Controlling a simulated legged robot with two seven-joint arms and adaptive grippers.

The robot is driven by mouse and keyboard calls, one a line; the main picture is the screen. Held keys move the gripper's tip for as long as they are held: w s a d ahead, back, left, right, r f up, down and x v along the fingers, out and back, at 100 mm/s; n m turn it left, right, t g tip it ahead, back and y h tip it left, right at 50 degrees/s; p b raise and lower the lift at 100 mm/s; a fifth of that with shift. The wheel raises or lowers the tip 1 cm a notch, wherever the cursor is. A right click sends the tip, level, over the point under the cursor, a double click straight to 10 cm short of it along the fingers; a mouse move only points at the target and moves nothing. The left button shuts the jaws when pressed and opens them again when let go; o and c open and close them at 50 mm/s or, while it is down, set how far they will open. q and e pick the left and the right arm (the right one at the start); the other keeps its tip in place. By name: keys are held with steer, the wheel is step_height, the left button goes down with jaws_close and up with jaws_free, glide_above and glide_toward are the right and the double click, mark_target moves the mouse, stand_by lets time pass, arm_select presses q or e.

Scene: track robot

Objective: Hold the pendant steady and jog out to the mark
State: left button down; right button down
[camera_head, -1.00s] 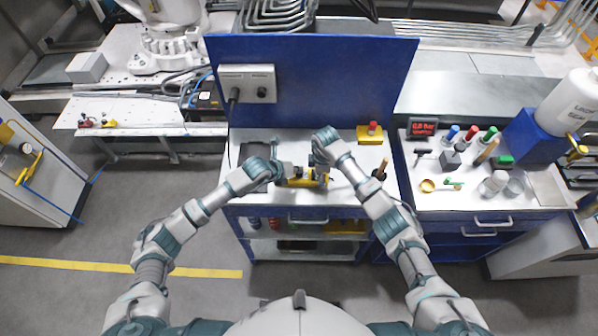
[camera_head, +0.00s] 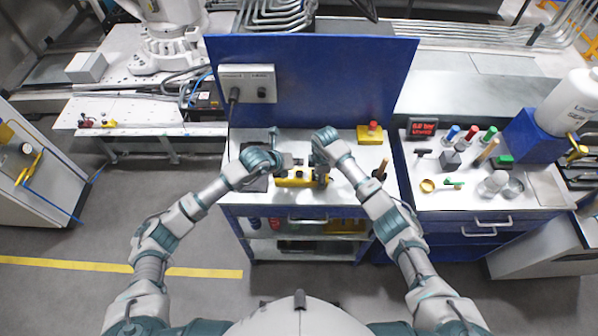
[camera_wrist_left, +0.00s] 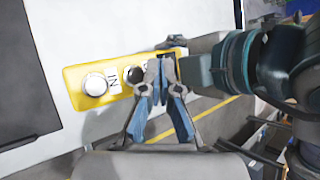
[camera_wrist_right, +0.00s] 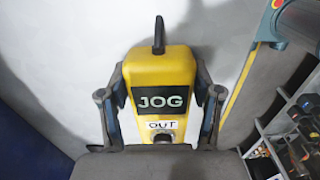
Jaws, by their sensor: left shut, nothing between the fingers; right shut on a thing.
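The yellow pendant (camera_head: 284,182) lies level above the white bench top in the head view. My right gripper (camera_wrist_right: 160,100) is shut around its sides, near the JOG and OUT labels; it also shows in the head view (camera_head: 320,176). In the left wrist view the pendant (camera_wrist_left: 74,80) shows a pale button (camera_wrist_left: 96,85), an IN label and a dark button (camera_wrist_left: 133,73). My left gripper (camera_wrist_left: 160,68) is shut and empty, its tips over the pendant beside the dark button, partly hiding a label. I cannot tell whether they touch. In the head view it sits just behind the pendant (camera_head: 296,161).
A blue panel (camera_head: 320,85) with a grey switch box (camera_head: 248,84) stands behind the bench. A yellow block with a red button (camera_head: 371,134) is at the back right. A dark tablet-like plate lies left of the pendant. A tool-covered bench (camera_head: 440,200) adjoins on the right.

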arm_select(q)
steer(key=shift+r, duration=1.1)
arm_select(e)
steer(key=shift+c, duration=0.7)
jaws_free()
step_height(320, 180, up, 12)
steer(key=shift+w+f, duration=0.1)
